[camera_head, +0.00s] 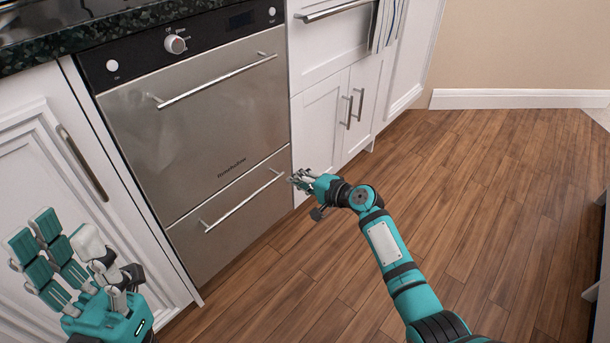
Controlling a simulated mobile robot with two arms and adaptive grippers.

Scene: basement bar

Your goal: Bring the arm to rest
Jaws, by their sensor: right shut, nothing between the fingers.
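My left gripper (62,236) is at the lower left, in front of a white cabinet door. Its teal-padded fingers point up and stand apart from the pale finger, with nothing seen between them. My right arm (385,245) reaches from the bottom right to the middle of the view. My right gripper (297,180) is at its far end, shut and empty. In the picture it lies just right of the lower drawer handle (243,200); I cannot tell whether it touches the drawer front or cabinet.
A steel oven (200,115) with a lower drawer (235,215) is set among white cabinets (320,125). A dark countertop (100,30) runs above. A striped towel (385,25) hangs at the top. The wooden floor (490,190) is open to the right.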

